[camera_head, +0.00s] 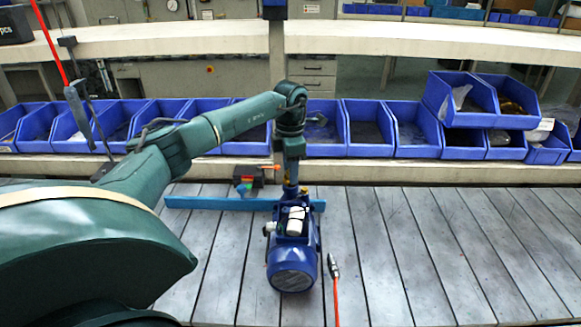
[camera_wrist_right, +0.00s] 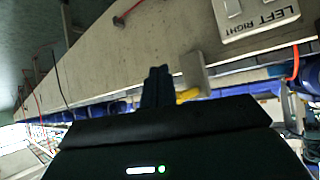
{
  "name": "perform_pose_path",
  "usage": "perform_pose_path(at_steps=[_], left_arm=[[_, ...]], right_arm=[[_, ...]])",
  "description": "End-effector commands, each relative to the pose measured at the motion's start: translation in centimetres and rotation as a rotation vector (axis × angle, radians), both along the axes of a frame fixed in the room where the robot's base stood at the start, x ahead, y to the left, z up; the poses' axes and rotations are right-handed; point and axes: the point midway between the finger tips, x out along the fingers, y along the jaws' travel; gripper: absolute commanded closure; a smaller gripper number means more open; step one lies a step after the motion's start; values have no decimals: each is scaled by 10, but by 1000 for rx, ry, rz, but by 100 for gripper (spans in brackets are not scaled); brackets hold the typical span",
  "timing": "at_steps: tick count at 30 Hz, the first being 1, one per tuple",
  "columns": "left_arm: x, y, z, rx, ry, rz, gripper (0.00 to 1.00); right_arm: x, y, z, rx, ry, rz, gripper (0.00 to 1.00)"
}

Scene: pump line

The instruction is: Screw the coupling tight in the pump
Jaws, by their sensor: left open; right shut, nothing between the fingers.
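The blue pump (camera_head: 292,268) stands on the slatted table in the head view, its rounded motor end facing me. My left gripper (camera_head: 291,190) reaches down from above to the pump's far end. It is open, but its fingertips are small and partly merge with the pump's parts. Small brass-coloured pieces show close to the fingers; I cannot tell whether one is the coupling or whether the fingers touch it. My right gripper (camera_wrist_right: 157,72) shows in the right wrist view, shut and empty, away from the pump.
A red hose with a metal end (camera_head: 333,266) lies right of the pump. A blue bar (camera_head: 225,203) and a small dark box with coloured parts (camera_head: 249,177) are behind it. Blue bins (camera_head: 371,130) line the back. The table's right side is clear.

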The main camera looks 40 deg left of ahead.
Motion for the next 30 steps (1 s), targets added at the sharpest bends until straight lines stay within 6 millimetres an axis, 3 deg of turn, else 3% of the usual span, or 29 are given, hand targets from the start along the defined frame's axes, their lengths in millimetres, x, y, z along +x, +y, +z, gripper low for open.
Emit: perform_pose_path(at_steps=[7,17,24,30], left_arm=[[0,0,2,1,2,252,58],[0,0,0,0,1,287,58],[0,0,0,0,1,530,58],[0,0,0,0,1,574,58]], right_arm=[[0,0,16,0,0,0,100],[2,0,16,0,-4,0,100],[3,0,17,0,-6,0,100],[3,0,17,0,-6,0,100]])
